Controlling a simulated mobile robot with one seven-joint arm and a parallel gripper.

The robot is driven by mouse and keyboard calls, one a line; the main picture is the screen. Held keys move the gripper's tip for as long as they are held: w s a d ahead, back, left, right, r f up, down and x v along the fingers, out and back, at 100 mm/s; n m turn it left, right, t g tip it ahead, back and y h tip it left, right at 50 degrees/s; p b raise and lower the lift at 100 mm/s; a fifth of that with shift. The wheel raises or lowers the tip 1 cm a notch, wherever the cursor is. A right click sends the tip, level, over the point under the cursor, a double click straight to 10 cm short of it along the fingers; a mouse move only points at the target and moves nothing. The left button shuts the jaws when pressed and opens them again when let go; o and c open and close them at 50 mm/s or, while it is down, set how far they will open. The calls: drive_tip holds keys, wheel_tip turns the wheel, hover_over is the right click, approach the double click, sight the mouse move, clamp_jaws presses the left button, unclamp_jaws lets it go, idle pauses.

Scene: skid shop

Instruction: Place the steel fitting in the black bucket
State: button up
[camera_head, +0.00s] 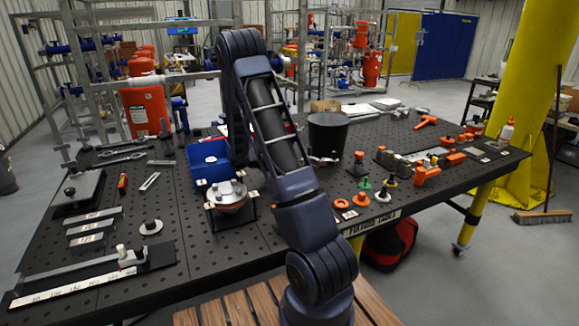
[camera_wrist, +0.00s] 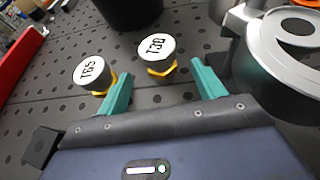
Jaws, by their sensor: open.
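The black bucket (camera_head: 328,134) stands upright on the dark perforated table, and its lower part shows at the top of the wrist view (camera_wrist: 130,12). My gripper (camera_wrist: 158,82) is open and empty; in the head view my arm hides it. Two short round pieces with pale labelled tops and yellow collars stand ahead of it: one marked T65 (camera_wrist: 92,73) near the left finger, one marked T30 (camera_wrist: 156,50) between the fingers' lines. A grey metal piece with a round opening (camera_wrist: 270,35) is at the right. I cannot tell which is the steel fitting.
A blue bin (camera_head: 207,160) and a silver-topped round piece on a black stand (camera_head: 229,194) are left of my arm. Orange and coloured parts (camera_head: 425,174) crowd the table's right side. A red edge (camera_wrist: 22,45) shows at the wrist view's left.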

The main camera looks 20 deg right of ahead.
drive_tip(key=shift+o, duration=0.5)
drive_tip(key=shift+v, duration=1.95)
